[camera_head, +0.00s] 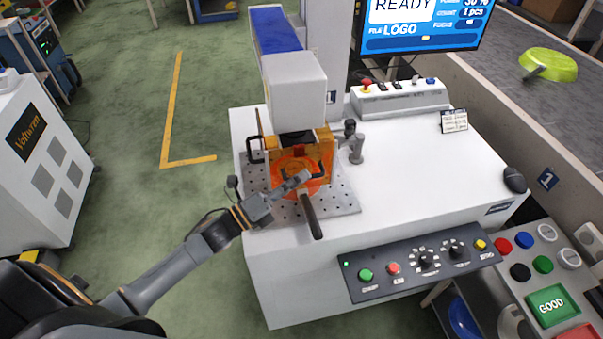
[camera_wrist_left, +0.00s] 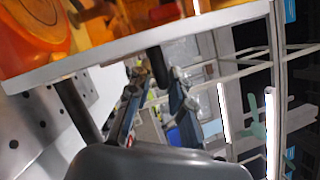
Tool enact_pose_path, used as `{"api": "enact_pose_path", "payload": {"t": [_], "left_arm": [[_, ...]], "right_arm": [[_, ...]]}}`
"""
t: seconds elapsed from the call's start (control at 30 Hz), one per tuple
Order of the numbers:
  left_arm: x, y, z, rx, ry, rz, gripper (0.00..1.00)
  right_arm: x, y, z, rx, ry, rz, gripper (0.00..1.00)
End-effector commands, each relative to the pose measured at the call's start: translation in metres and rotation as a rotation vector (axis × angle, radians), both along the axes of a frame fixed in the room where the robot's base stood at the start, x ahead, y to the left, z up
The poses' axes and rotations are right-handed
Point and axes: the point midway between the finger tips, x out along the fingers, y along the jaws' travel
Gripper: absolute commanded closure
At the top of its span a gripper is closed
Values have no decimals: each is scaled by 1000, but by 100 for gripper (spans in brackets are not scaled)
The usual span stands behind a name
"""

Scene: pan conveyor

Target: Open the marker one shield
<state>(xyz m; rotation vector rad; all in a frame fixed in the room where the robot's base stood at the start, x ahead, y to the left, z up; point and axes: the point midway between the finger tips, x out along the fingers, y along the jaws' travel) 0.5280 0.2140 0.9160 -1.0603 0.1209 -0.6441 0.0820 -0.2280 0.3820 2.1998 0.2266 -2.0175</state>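The marker's shield (camera_head: 327,151) is a see-through orange guard under the white marking head in the head view. It stands lowered around the orange pan (camera_head: 286,164) and has a black handle on its front. My left gripper (camera_head: 304,177) is at the front of the shield, close to this handle. In the left wrist view the fingers (camera_wrist_left: 157,105) stand apart, and a dark post of what looks like the handle reaches toward the gap between them. Whether they touch it is unclear. The shield (camera_wrist_left: 110,32) fills the top left there. My right gripper is out of view.
The pan's dark handle (camera_head: 311,216) sticks out over the front of the perforated plate (camera_head: 343,197). A grey clamp post (camera_head: 356,148) stands right of the shield. A control panel (camera_head: 420,262) is on the table's front. A green pan (camera_head: 548,65) lies on the conveyor at right.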

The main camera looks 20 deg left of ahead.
Motion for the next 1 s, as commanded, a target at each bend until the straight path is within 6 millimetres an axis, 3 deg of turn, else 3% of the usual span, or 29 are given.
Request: {"api": "enact_pose_path", "payload": {"t": [0.43,0.57,0.83,1.0], "left_arm": [[10,-7,2,1,1,0,80],[10,-7,2,0,0,0,100],[10,-7,3,0,0,0,100],[10,-7,32,2,-5,-1,100]], "right_arm": [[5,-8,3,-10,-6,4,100],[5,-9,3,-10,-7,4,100],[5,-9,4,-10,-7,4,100],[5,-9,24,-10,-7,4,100]]}}
